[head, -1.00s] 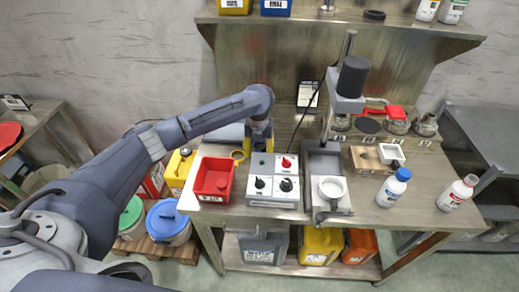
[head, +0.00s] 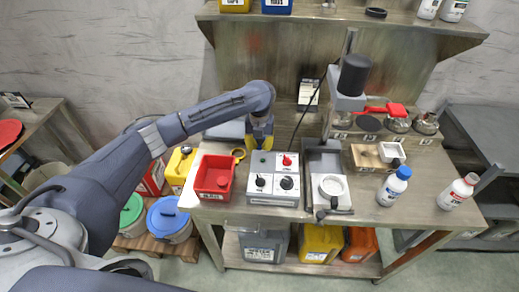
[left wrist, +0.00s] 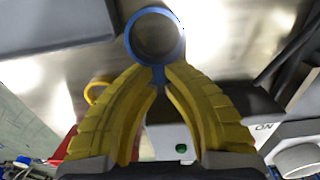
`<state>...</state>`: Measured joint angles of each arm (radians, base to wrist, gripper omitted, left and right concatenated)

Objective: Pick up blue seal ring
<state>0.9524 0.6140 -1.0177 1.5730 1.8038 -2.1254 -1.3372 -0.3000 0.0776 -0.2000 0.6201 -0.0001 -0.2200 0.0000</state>
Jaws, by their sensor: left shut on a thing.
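My left gripper (head: 261,146) is over the back of the workbench, behind the control box. In the left wrist view its yellow fingers (left wrist: 158,84) are shut on the short tab of the blue seal ring (left wrist: 129,38). The round part of the ring stands out beyond the fingertips, and its hole is open to view. In the head view the blue ring cannot be made out at the gripper. A yellow ring (head: 238,153) lies on the bench to the left of the gripper; it also shows in the left wrist view (left wrist: 90,92). My right gripper is not in view.
The control box (head: 273,198) with knobs and a red tray (head: 213,178) stand in front of the gripper. A grey fixture with a white round cup (head: 333,187) and a press (head: 350,88) stand to the right. Bottles (head: 392,187) stand at the bench's right.

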